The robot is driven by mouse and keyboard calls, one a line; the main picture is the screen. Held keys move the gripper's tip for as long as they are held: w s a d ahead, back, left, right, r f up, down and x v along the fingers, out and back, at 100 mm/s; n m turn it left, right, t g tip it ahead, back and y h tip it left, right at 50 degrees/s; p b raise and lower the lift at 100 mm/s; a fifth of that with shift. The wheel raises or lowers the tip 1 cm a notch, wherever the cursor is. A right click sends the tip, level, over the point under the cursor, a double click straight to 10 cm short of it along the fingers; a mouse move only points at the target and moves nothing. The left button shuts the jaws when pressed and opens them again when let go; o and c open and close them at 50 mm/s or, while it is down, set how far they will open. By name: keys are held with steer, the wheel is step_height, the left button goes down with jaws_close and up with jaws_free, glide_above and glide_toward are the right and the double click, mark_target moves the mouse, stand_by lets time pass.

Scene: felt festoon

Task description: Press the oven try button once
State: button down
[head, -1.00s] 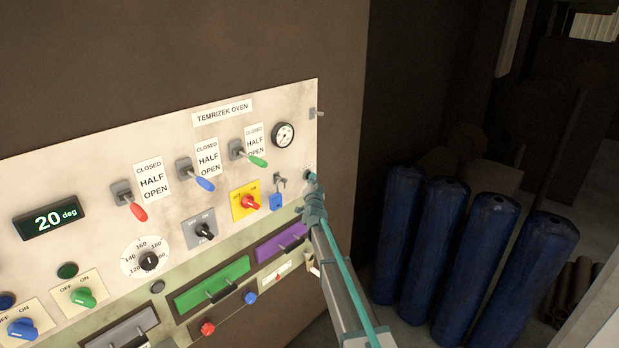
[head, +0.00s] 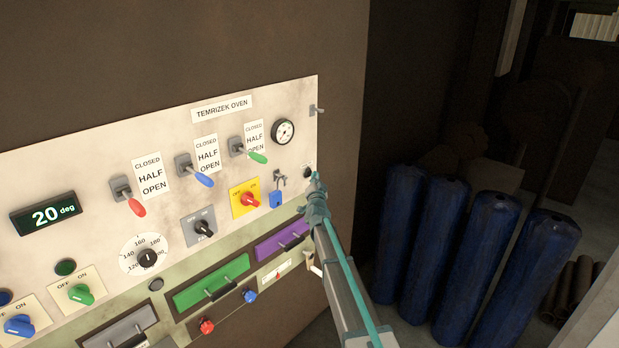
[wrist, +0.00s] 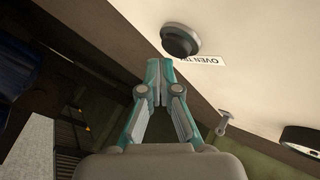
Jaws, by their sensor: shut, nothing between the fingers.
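The oven try button is a round black button (wrist: 181,41) on the pale panel, beside a label partly reading "OVEN TR" in the wrist view. In the head view it is a small dark spot (head: 307,171) near the panel's right edge, below the gauge. My teal and grey gripper (head: 317,178) is shut and empty, with its tip just right of the button. In the wrist view the closed fingertips (wrist: 158,64) lie just below and left of the button, with a visible gap. The button's pressed depth cannot be told.
A hook (wrist: 224,122) sticks out near the button. Blue cylinders (head: 452,243) stand at right.

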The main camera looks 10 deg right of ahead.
steer(key=shift+s+d, duration=0.1)
steer(key=shift+s, duration=0.05)
steer(key=s+d+b, duration=0.3)
steer(key=b, duration=0.1)
steer(key=shift+s+d, duration=0.1)
steer(key=shift+s, duration=0.25)
stand_by(0.3)
steer(key=shift+f, duration=0.15)
stand_by(0.3)
